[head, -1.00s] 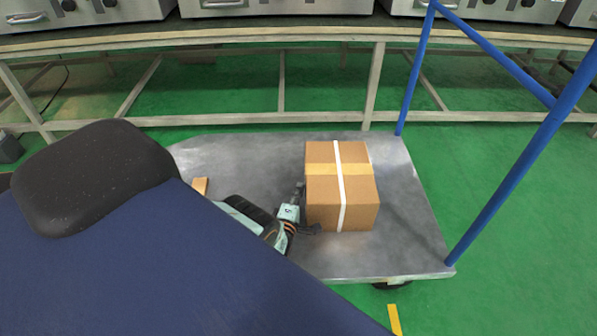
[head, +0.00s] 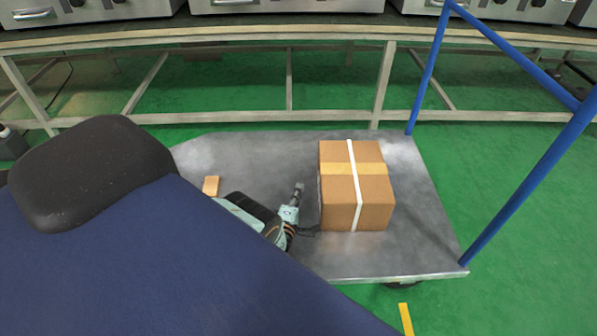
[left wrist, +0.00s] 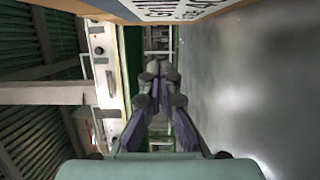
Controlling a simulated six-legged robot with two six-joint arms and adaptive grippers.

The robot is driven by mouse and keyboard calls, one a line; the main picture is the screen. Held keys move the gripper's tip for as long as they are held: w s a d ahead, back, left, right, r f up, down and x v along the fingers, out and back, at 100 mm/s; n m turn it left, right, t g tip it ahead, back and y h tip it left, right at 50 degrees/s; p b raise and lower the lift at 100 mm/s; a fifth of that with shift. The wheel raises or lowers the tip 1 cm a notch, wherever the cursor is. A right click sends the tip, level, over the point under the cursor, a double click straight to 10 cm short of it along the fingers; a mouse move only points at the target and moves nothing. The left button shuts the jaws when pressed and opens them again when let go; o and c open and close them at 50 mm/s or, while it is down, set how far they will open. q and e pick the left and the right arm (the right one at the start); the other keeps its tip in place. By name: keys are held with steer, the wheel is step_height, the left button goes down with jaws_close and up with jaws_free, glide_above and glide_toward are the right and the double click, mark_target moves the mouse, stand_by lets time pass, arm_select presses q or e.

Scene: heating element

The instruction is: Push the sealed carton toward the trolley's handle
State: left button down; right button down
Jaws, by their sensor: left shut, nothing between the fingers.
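The sealed carton (head: 337,205), brown with tan tape and a white strap, stands upright on the grey trolley (head: 427,225), on the half nearer its blue handle (head: 530,160). My left gripper (head: 299,187) is low over the deck, left of the carton, with a narrow gap showing between them in the head view. In the left wrist view its fingers (left wrist: 163,75) are together and empty. The carton's side, with a printed white label (left wrist: 185,8), crosses the top of that view. The gripper's underside is hidden. My right gripper is out of view.
A small tan block (head: 211,186) lies on the deck left of my gripper. A workbench (head: 330,117) with ovens stands behind the trolley. Bare deck lies between the carton and the handle end. Green floor (head: 540,270) is clear at the right.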

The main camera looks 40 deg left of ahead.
arm_select(q)
steer(key=p+v, duration=0.1)
steer(key=v, duration=0.3)
steer(key=p+v, duration=0.2)
steer(key=v, duration=0.2)
steer(key=shift+s+d+r, duration=0.1)
steer(key=shift+s+d, duration=0.1)
steer(key=shift+d, duration=0.15)
steer(key=shift+s+d, duration=0.1)
steer(key=shift+s, duration=0.2)
